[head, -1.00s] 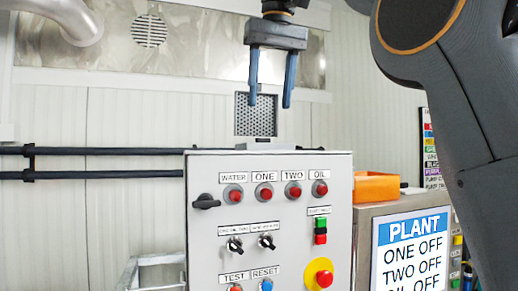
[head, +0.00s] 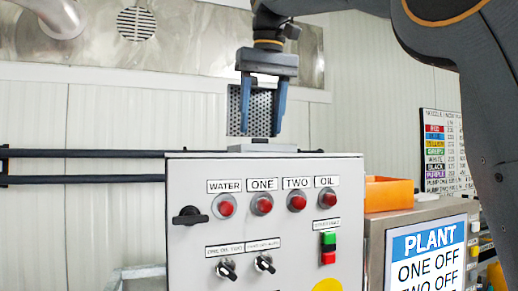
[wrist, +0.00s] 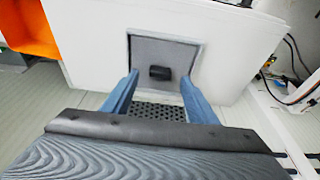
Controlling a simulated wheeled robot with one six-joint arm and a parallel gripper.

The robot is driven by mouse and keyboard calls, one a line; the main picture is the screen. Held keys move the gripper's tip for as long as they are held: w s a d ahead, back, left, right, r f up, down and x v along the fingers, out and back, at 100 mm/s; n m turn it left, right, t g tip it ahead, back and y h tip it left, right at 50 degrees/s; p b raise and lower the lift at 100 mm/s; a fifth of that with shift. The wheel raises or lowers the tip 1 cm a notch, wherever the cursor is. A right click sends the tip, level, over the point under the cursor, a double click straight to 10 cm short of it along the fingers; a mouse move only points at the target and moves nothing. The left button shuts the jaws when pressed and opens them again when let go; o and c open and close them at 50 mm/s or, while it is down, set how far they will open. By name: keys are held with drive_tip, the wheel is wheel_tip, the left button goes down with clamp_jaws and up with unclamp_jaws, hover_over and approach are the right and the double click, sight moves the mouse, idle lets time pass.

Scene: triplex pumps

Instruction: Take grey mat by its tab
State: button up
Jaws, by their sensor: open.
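The grey mat (wrist: 180,56) lies flat in a light square frame on top of the control cabinet, in the wrist view. Its small black tab (wrist: 160,73) stands near the middle of the mat. My gripper (wrist: 160,79) is open and empty, its two blue fingers spread to either side of the tab in that view. In the head view my gripper (head: 260,133) points down above the cabinet top, in front of the perforated plate. The frame's edge (head: 262,147) shows there, but the mat's surface and tab cannot be made out.
The control cabinet (head: 190,250) carries lamps and switches on its front. A perforated metal plate (head: 262,108) stands upright behind the frame. An orange bin (head: 389,194) sits to the right, also seen in the wrist view (wrist: 32,30). Black pipes (head: 90,153) run along the wall.

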drive_tip(key=shift+x, duration=1.3)
drive_tip(key=c, duration=1.1)
drive_tip(key=shift+r, duration=0.15)
